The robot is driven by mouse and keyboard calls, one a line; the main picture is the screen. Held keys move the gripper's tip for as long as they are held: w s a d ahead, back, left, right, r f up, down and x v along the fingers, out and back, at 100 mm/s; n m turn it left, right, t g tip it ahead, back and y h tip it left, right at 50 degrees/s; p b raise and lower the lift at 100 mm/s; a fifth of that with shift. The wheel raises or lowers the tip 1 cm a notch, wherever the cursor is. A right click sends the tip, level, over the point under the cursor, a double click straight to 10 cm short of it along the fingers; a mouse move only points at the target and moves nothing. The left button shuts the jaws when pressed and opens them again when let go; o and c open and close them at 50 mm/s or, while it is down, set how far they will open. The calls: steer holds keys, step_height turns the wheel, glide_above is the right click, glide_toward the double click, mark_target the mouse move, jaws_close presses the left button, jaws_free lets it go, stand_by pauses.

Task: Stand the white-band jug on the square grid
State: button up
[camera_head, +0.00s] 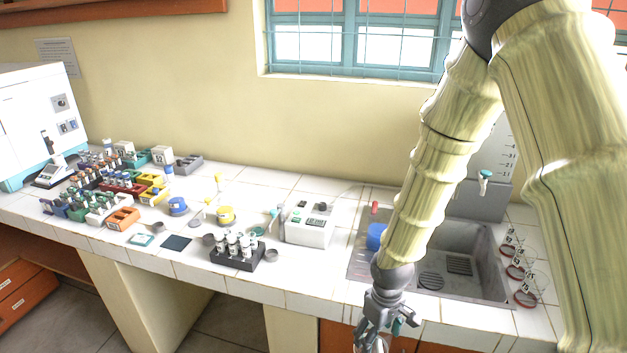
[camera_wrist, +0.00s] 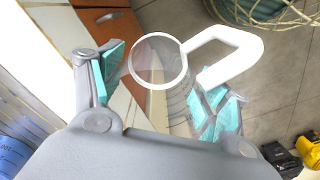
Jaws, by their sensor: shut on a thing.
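The white-band jug (camera_wrist: 161,88) is clear, with a white rim band and an angular white handle. In the wrist view it sits between the teal-padded fingers of my gripper (camera_wrist: 155,98), which is shut on it. In the head view my gripper (camera_head: 382,322) is low in front of the counter's front edge. The clear jug below it (camera_head: 372,345) is partly cut off by the picture's bottom edge. The square grid (camera_head: 458,264) is a dark slotted square on the sink floor, behind and right of my gripper, with nothing seen standing on it.
A round drain (camera_head: 431,281) lies beside the grid in the sink (camera_head: 487,245). A blue thing (camera_head: 376,236) stands at the sink's left, partly behind my arm. Glassware with red rings (camera_head: 519,270) stands on the right. A white device (camera_head: 309,225) and a vial rack (camera_head: 237,254) stand left.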

steer(key=f+m, duration=0.1)
steer(key=m, duration=0.1)
steer(key=w+d+f+m, duration=0.1)
steer(key=f+m, duration=0.1)
steer(key=w+d+f+m, duration=0.1)
steer(key=m, duration=0.1)
steer(key=shift+d+f+m, duration=0.2)
steer(key=shift+m, duration=0.2)
